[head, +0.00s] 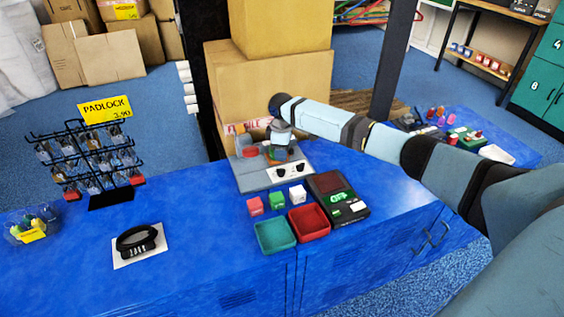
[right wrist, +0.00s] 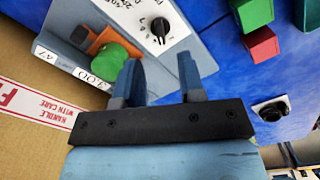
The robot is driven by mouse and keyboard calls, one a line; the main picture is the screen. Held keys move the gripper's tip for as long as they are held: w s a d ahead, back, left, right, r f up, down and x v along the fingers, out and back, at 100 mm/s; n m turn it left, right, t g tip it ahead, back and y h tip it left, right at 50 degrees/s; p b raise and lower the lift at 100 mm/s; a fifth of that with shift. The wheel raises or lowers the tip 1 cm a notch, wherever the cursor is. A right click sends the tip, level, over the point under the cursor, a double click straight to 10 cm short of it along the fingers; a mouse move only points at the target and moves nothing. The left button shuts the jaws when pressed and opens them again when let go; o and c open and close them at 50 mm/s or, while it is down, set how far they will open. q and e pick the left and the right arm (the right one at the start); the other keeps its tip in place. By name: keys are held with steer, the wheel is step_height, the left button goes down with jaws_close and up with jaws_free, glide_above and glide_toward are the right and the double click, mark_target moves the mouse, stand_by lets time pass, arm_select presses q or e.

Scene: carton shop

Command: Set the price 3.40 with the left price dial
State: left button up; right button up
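The price machine (head: 262,181) is a grey-based device on the blue counter. Its white plate carries two black dials, the left dial (head: 281,173) and the right dial (head: 300,169). A green round part (right wrist: 115,62) on an orange piece lies beside the left finger. My right gripper (right wrist: 159,68) is open and empty above the machine, apart from the dials. A small white number label (right wrist: 78,69) is too unclear to read surely. My left gripper is out of view.
A padlock rack (head: 90,160) with a yellow sign stands left, behind a black lock (head: 136,241) on a white card. Green (head: 274,235) and red (head: 309,222) trays, small cubes and a black terminal (head: 338,197) sit before the machine. Cartons (head: 270,85) stand close behind.

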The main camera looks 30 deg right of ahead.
mark_target(282, 169)
step_height(282, 169, up, 7)
steer(key=shift+f, duration=0.2)
stand_by(0.5)
